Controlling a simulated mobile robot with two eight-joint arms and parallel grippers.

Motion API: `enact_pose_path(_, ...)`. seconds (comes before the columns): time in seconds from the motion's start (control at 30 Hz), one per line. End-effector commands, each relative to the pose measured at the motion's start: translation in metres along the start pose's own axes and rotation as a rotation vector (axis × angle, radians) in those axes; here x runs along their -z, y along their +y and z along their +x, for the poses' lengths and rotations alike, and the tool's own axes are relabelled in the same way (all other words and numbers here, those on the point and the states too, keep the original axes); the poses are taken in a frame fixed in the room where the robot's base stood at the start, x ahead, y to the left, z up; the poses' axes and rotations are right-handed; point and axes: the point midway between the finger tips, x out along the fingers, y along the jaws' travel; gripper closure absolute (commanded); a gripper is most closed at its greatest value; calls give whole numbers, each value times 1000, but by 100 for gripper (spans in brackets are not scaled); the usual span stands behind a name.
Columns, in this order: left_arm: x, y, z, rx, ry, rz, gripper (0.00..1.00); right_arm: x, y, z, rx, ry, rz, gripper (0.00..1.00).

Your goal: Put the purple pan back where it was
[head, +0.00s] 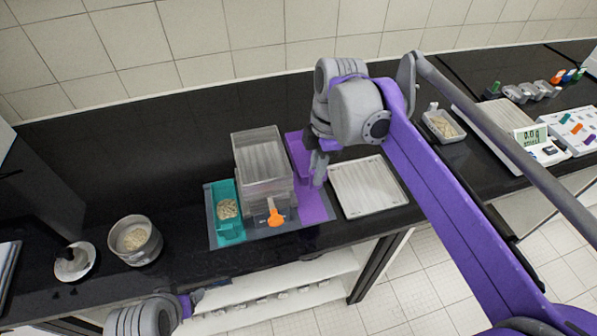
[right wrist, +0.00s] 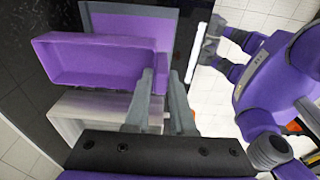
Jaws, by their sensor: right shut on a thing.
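The purple pan (head: 299,155) is an open rectangular tray beside the stack of sieves. In the right wrist view the purple pan (right wrist: 100,62) looks empty. My right gripper (head: 320,172) is shut on its wall; the jaws (right wrist: 147,95) show at the pan's right end in the wrist view. Below the pan lies a flat purple area (head: 314,206) on the grey base tray (head: 325,226), right of the stack. I cannot tell whether the pan touches it. My left arm shows at the bottom left of the head view; its jaws are unclear.
The grey sieve stack (head: 262,163) with an orange handle (head: 274,212) stands left of the pan. A teal pan (head: 230,228) with grains is left of the stack. A pale tray (head: 367,188) lies close on the right. A round bowl (head: 136,240) stands far left.

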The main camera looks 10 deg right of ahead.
Motion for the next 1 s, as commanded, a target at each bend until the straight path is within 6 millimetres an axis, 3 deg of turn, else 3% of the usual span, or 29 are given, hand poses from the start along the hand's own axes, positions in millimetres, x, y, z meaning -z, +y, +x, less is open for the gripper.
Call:
enact_pose_path(0.7,-7,0,6,0,-5,0,33,-12,-1,92,0,0,0,100)
enact_pose_path(1.0,-7,0,6,0,-5,0,33,-12,-2,100,0,0,0,100)
